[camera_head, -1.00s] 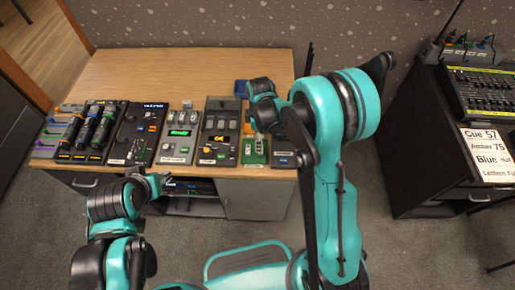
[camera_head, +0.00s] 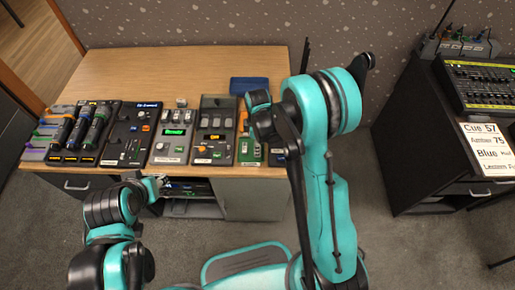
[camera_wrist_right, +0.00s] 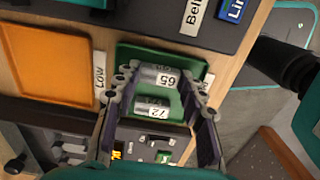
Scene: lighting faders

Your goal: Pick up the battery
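Two silver batteries lie in a green tray (camera_wrist_right: 128,55) in the right wrist view. The nearer-to-centre battery (camera_wrist_right: 156,78) is marked 65, and the other battery (camera_wrist_right: 152,108) is marked 72. My right gripper (camera_wrist_right: 163,80) is open, with its fingers on either side of the 65 battery and visible gaps to it. In the head view the green tray (camera_head: 250,155) is partly hidden by my right arm, and my right fingertips are hidden. My left gripper (camera_head: 159,182) is at the desk's front edge, apart from the batteries; its opening is too small to judge.
An orange tray (camera_wrist_right: 45,70) lies beside the green one, with a "Low" label (camera_wrist_right: 100,78) between. Several fader consoles (camera_head: 173,135) line the desk's front. A blue tray (camera_head: 249,86) lies behind them. The desk's back left (camera_head: 150,70) is clear.

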